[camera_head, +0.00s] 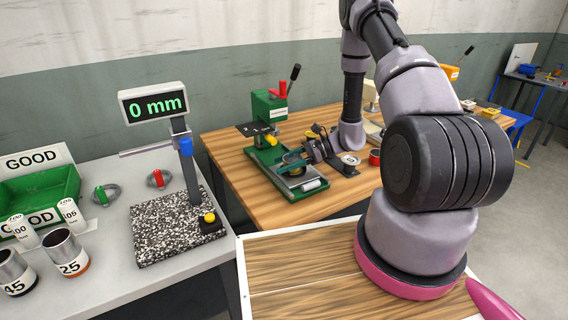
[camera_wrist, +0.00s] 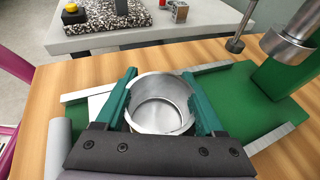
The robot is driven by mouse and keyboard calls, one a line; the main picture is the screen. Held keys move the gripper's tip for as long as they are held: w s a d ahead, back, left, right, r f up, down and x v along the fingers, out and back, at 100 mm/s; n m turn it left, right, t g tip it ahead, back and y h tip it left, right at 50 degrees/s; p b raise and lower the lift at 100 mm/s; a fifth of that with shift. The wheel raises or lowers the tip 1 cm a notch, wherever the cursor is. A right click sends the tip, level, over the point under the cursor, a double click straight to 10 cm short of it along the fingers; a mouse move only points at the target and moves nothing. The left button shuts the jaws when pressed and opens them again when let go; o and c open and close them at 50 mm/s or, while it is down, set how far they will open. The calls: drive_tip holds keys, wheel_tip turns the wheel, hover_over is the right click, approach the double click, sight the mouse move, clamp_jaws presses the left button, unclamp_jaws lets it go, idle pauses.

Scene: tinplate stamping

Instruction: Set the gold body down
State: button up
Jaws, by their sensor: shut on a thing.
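My gripper (camera_wrist: 160,76) is shut on an open round metal body (camera_wrist: 160,104), with one teal finger on each side. The body looks silver inside and at its rim; I see no gold on it, and its outer wall is mostly hidden by the fingers. It is above or on the green base of a press (camera_wrist: 250,100); I cannot tell whether it touches. In the head view my gripper (camera_head: 293,160) is low over the green press (camera_head: 268,105) on the wooden table (camera_head: 230,148). The held body is hard to make out there.
A metal press ram (camera_wrist: 288,42) stands close to the right of my gripper in the wrist view. A grey bench (camera_head: 110,245) at left holds a gauge reading 0 mm (camera_head: 155,104), a green bin (camera_head: 40,190) and metal cups (camera_head: 66,250). The wooden table's front left is clear.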

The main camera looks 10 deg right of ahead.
drive_tip(key=shift+f, duration=0.15)
drive_tip(key=o, duration=1.3)
